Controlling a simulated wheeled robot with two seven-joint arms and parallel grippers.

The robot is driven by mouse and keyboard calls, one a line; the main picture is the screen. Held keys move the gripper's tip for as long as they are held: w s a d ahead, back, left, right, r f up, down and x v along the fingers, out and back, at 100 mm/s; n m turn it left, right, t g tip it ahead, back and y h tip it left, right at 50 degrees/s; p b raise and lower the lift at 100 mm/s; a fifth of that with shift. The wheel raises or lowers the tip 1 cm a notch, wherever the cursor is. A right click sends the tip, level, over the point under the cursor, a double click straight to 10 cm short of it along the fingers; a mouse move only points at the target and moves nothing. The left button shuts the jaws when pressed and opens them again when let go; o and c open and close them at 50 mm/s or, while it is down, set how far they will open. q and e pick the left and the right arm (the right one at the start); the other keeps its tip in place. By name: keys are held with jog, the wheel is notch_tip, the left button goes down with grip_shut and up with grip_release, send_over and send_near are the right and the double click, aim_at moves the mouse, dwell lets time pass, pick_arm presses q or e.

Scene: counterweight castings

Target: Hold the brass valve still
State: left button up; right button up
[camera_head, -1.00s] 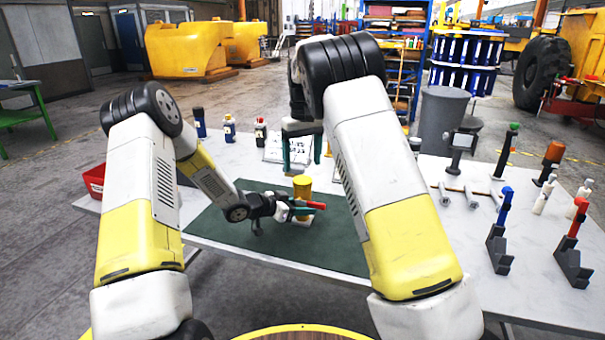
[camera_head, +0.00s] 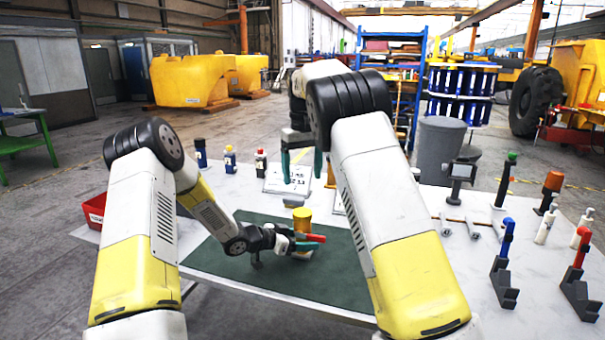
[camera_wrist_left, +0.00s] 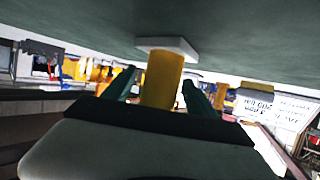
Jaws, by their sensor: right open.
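The brass valve (camera_head: 302,217), a yellow cylinder, stands on the dark green mat (camera_head: 330,278). In the left wrist view the valve (camera_wrist_left: 162,78) rises from a pale square base (camera_wrist_left: 168,46). My left gripper (camera_head: 302,243) is low at the valve and partly hides it. In the wrist view its teal fingers flank the valve, with a gap visible on one side, so it looks open around it. A red piece (camera_head: 314,238) shows beside its fingers. My right gripper (camera_head: 301,165) is open and empty above and behind the valve, fingers down.
Small bottles (camera_head: 230,161) and a printed sheet (camera_head: 286,180) are at the table's back. A red bin (camera_head: 95,210) is at the left edge. The front mat is clear.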

aim_at(297, 240)
pick_arm(q)
jog(key=v, duration=0.7)
jog(key=shift+s+a+r, duration=0.2)
jog(key=shift+s+a, duration=0.05)
jog(key=shift+a, duration=0.05)
